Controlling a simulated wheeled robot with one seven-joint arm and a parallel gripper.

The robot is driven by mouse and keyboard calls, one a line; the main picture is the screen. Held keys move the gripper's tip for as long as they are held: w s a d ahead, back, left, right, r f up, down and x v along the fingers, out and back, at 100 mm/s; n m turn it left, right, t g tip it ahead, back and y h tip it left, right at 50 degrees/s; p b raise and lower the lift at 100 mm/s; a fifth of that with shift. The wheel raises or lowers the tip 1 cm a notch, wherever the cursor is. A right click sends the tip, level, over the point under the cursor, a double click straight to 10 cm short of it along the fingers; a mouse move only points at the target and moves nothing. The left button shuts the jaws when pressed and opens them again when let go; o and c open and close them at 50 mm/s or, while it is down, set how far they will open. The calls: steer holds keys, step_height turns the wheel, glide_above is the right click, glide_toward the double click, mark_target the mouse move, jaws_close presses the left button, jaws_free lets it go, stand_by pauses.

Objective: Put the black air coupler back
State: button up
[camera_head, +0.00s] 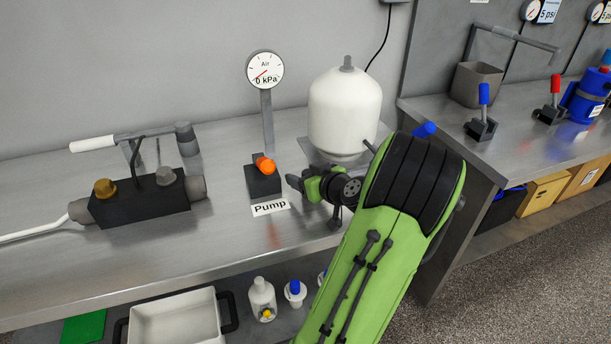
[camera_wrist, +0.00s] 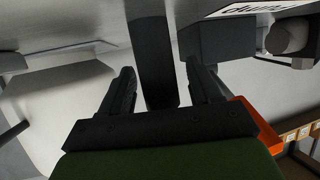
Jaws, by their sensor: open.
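My gripper (camera_head: 298,183) is over the bench, between the pump block and the white tank, with its fingers toward the left. In the wrist view my gripper (camera_wrist: 160,88) has its two dark fingers apart. A dark upright post (camera_wrist: 153,55) shows between them in the picture; I cannot tell whether it is within the jaws or beyond them. I cannot pick out the black air coupler with certainty in either view. The pump block (camera_head: 263,184) with its orange knob (camera_head: 265,164) stands just left of the gripper. The white tank (camera_head: 345,112) stands behind it.
The air gauge (camera_head: 265,70) on its post stands behind the pump block. A black block (camera_head: 140,201) with brass and grey knobs lies at left. Bench between them is clear. A white bin (camera_head: 175,320) and small bottles (camera_head: 262,299) sit below. A second bench (camera_head: 540,147) stands at right.

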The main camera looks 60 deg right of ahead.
steer(key=shift+s+a+f, duration=0.15)
steer(key=shift+f, duration=0.45)
steer(key=shift+r+p, duration=0.25)
steer(key=shift+p, duration=0.1)
steer(key=shift+r+p, duration=0.5)
steer(key=shift+p, duration=0.2)
steer(key=v, duration=1.1)
steer(key=shift+s+r+p, duration=0.25)
steer(key=shift+r+p, duration=0.05)
steer(key=shift+r, duration=0.05)
